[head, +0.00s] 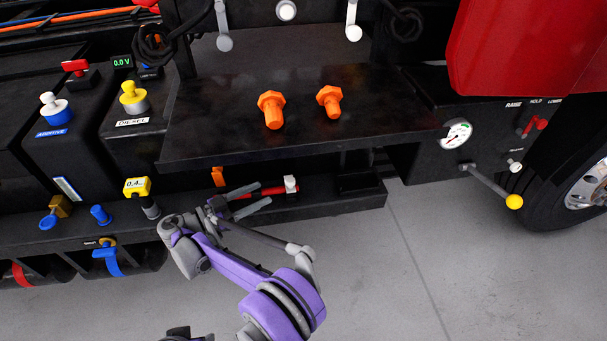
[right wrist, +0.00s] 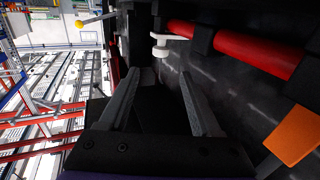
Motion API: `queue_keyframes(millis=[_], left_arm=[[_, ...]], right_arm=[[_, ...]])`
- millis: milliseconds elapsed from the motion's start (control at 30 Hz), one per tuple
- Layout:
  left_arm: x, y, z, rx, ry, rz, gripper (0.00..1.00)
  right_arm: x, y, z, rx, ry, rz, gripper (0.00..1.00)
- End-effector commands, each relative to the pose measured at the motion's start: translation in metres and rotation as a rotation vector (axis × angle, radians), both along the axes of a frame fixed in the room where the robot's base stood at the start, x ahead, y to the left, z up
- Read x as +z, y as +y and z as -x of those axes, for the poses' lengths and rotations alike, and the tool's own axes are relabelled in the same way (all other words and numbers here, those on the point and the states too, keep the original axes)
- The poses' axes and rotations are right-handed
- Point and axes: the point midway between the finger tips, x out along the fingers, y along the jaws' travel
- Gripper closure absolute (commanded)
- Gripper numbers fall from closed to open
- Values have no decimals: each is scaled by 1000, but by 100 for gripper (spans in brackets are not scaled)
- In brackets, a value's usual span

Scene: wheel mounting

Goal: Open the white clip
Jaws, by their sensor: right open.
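The white clip (head: 290,184) is a small white block at the right end of a red bar (head: 264,191) on the low black ledge. In the right wrist view the clip (right wrist: 161,44) shows ahead of the fingers, near the top middle. My right gripper (head: 262,199) is open, with its two grey fingers pointing right toward the clip. In the right wrist view the space between the fingertips (right wrist: 160,76) is empty, and they look short of the clip.
A black shelf (head: 200,147) with two orange bolts (head: 272,109) overhangs the ledge (head: 340,203). An orange block (head: 218,176) stands left of the red bar. A yellow-knobbed lever (head: 513,202) sticks out at right. The grey floor (head: 380,270) in front is clear.

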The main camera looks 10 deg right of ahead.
Motion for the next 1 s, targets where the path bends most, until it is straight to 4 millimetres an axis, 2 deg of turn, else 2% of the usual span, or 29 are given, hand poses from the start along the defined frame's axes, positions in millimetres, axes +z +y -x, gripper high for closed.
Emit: queue_keyframes(millis=[133, 233, 500, 700, 833, 1000], left_arm=[[-1, 0, 0, 0, 0, 0, 50], [-2, 0, 0, 0, 1, 0, 50], [-7, 0, 0, 0, 3, 0, 50], [-10, 0, 0, 0, 3, 0, 50], [-11, 0, -1, 0, 4, 0, 50], [-11, 0, -1, 0, 4, 0, 50]], right_arm=[[-1, -1, -1, 0, -7, 2, 35], [-1, -10, -5, 0, -7, 2, 35], [-2, -58, -24, -2, -7, 2, 35], [-2, -86, -36, -1, -7, 1, 35], [-2, -96, -40, 0, -7, 1, 35], [-1, -99, -41, 1, -7, 1, 35]])
